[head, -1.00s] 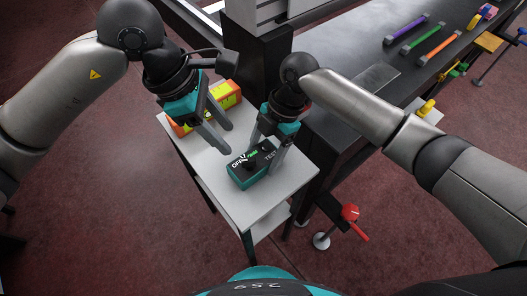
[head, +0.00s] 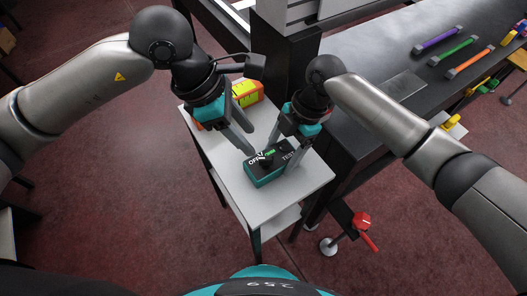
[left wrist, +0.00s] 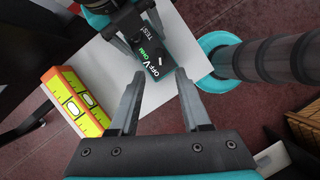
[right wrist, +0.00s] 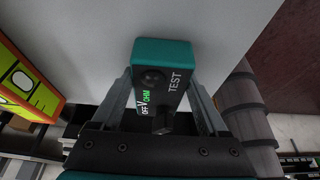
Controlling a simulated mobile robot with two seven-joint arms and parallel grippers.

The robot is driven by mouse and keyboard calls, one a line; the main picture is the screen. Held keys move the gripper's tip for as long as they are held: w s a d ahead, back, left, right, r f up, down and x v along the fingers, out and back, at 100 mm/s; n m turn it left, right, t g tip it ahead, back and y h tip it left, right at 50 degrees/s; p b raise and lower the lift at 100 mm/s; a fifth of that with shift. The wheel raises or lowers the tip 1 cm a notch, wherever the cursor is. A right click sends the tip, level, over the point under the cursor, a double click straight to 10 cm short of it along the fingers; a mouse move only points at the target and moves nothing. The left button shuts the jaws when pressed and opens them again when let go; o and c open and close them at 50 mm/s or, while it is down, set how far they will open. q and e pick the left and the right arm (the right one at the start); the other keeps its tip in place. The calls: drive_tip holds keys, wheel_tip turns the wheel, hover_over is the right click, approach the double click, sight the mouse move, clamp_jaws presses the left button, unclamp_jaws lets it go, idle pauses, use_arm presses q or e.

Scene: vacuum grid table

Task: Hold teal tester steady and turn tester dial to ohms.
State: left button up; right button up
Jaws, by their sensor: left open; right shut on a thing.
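The teal tester (head: 262,178) sits on the small white table, its black top marked OFF, V, a green OHM, and TEST. A dark dial knob (head: 267,161) stands by the OFF and V marks; its exact pointing is too small to tell. My right gripper (head: 284,150) is shut on the tester, one finger on each side, as the right wrist view (right wrist: 165,60) shows. My left gripper (head: 250,138) is open and empty, just above and left of the tester. In the left wrist view the tester (left wrist: 150,42) lies just beyond its open fingertips (left wrist: 160,74), apart from them.
An orange and yellow spirit level (head: 246,92) lies at the back of the white table (head: 237,176), behind my left gripper. A dark bench (head: 400,62) with coloured handles (head: 453,52) stands right. A red-handled clamp (head: 362,222) sits below right. The table's front is clear.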

sight(265, 158)
use_arm(q)
drive_tip(key=x, duration=0.8)
drive_tip(key=shift+f, duration=0.25)
clamp_jaws()
